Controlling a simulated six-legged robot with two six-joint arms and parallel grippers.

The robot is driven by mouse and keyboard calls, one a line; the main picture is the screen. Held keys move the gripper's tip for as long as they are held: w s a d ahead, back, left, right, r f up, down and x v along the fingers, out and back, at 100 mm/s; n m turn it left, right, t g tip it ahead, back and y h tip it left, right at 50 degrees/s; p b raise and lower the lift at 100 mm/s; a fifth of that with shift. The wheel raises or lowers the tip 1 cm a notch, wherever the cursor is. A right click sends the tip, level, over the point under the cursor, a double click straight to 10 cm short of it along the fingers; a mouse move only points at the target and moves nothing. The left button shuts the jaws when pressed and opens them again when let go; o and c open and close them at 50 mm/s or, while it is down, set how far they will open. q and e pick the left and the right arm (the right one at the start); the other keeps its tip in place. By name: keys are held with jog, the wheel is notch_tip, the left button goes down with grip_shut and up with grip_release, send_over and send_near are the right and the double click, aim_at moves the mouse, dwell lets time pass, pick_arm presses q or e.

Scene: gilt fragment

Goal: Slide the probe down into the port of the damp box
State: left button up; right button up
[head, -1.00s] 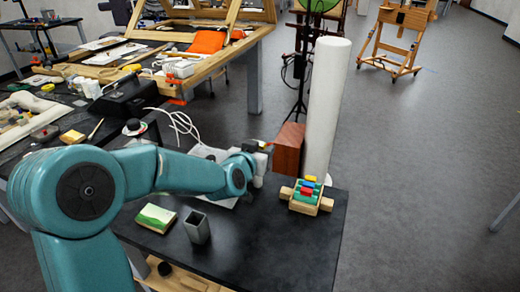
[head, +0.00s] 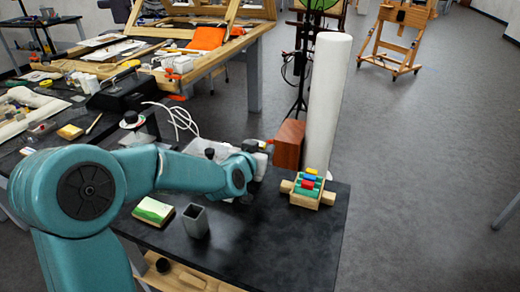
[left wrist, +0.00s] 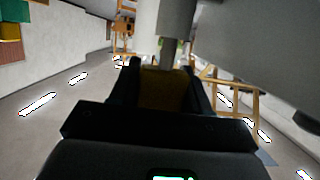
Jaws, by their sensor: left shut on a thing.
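My left gripper (head: 264,155) is at the end of the teal arm, above the far part of the dark table. In the left wrist view its black fingers (left wrist: 166,88) are shut on a dark amber piece, with a grey cylindrical shaft (left wrist: 170,50) beyond it; this looks like the probe. In the head view the probe is mostly hidden by the gripper. A pale, translucent box (head: 203,147), likely the damp box, stands behind my forearm and is partly covered by it. I cannot make out its port. My right gripper is not in view.
A red-brown block (head: 288,145) and a tall white column (head: 327,100) stand close beyond my left gripper. The table's front right is clear.

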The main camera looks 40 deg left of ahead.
pick_arm(q)
jog(key=shift+f+b, duration=0.35)
jog(key=shift+f, duration=0.15)
jog(key=o, duration=1.1)
jog(key=shift+d, duration=0.15)
jog(key=v, duration=1.6)
jog(key=shift+d+p, duration=0.2)
jog(key=shift+p, duration=0.25)
jog(key=shift+s+r, duration=0.1)
jog(key=shift+r, duration=0.05)
